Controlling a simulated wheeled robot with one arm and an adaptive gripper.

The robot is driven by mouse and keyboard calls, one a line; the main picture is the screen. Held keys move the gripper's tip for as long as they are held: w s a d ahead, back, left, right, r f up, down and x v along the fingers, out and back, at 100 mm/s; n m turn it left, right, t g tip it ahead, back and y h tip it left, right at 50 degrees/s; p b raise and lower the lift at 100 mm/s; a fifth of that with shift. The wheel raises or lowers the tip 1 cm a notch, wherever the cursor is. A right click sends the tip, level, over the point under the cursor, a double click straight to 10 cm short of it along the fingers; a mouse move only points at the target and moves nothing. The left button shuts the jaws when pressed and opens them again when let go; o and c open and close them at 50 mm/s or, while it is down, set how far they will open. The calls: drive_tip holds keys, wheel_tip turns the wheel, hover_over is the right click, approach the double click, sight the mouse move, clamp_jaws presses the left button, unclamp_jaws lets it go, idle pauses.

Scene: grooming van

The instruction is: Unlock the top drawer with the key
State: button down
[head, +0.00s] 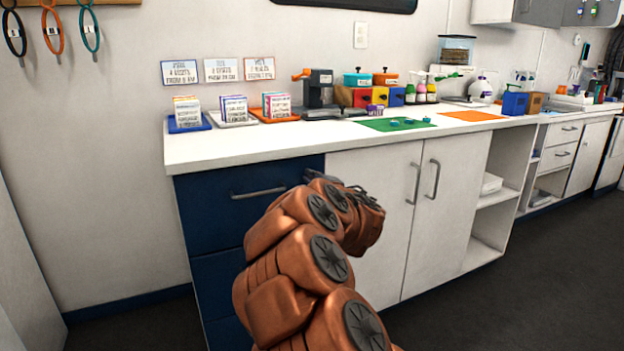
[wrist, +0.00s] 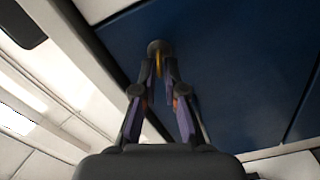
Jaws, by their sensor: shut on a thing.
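The top drawer (head: 212,205) is dark blue, closed, with a grey bar handle (head: 258,193), at the left end of the counter in the head view. Its blue front also fills much of the wrist view (wrist: 235,70). My gripper (wrist: 161,72) is shut on a thin brass-coloured key (wrist: 158,64), of which only a sliver shows between the fingertips. A round, dull lock (wrist: 157,46) on the drawer front is right at the key's far end. I cannot tell how deep the key is in it. In the head view my arm hides the lock and key.
The white counter (head: 240,147) above holds card stacks, a dark machine (head: 318,88), coloured boxes and a green mat (head: 392,124). White cabinet doors (head: 375,215) adjoin the drawer on the right. Dark floor (head: 545,270) is open at the right.

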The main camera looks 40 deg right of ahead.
drive_tip(key=shift+f+n+b, duration=0.2)
drive_tip(key=shift+n+b, duration=0.1)
drive_tip(key=shift+n, duration=1.7)
drive_tip(key=shift+a, duration=0.1)
drive_tip(key=c, duration=1.2)
unclamp_jaws()
drive_tip(key=shift+c, duration=0.2)
drive_tip(key=v, duration=1.2)
drive_tip(key=shift+w, duration=0.1)
